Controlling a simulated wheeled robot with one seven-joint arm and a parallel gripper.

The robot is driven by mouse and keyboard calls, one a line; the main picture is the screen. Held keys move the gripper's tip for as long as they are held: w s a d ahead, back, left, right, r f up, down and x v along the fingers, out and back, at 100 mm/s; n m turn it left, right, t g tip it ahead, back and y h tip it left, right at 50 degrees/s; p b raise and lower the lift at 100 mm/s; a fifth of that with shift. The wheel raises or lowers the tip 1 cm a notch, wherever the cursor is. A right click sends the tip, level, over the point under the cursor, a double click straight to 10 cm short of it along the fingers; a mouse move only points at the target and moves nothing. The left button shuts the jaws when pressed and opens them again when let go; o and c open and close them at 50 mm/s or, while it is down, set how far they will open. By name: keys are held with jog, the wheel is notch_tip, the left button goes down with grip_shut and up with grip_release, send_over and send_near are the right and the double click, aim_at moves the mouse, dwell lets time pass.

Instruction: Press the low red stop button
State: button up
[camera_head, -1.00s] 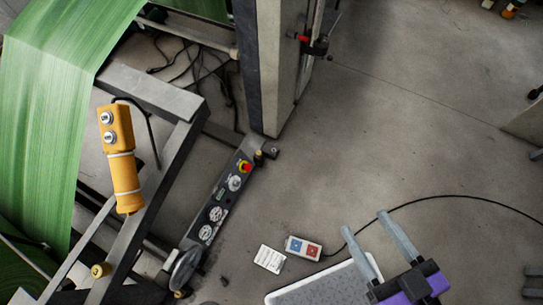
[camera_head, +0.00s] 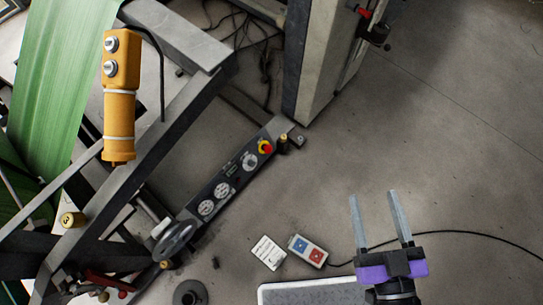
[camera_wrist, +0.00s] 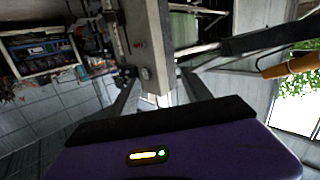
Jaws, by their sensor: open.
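I cannot make out the red button in the wrist view.
A yellow pendant (camera_head: 120,95) hangs at the left by the green sheet (camera_head: 70,75). A grey post (camera_head: 312,70) stands just above the button. Floor between gripper and panel is clear.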

aim_at(270, 150)
jog(key=w+a+f+n+t+y+b, duration=0.1)
jog(key=w+a+f+y+b, duration=0.1)
jog(key=w+f+b, duration=0.75)
jog(key=w+a+f+n+y+b, duration=0.2)
jog(key=w+f+b, duration=0.45)
jog(key=f, duration=0.65)
jog(key=w+a+f+n+t+y+b, duration=0.1)
jog(key=w+f+y+b, duration=0.1)
jog(key=w+f+b, duration=0.8)
jog(key=a+f+g+y, duration=0.2)
jog(key=a+f, duration=0.2)
jog(key=f, duration=0.3)
jog(key=a+f+g+y, duration=0.3)
jog(key=a+f, duration=0.1)
jog(key=f, duration=0.3)
jog(key=b+x, duration=0.1)
jog(key=x, duration=0.2)
jog(key=b+x, duration=0.1)
jog(key=x, duration=0.2)
jog(key=shift+w+d+b, duration=0.15)
jog(key=shift+w+b, duration=0.15)
jog(key=shift+b, duration=0.1)
jog(key=shift+w+a+r, duration=0.25)
jog(key=shift+w+a, duration=0.15)
jog(key=shift+w, duration=0.1)
grip_shut()
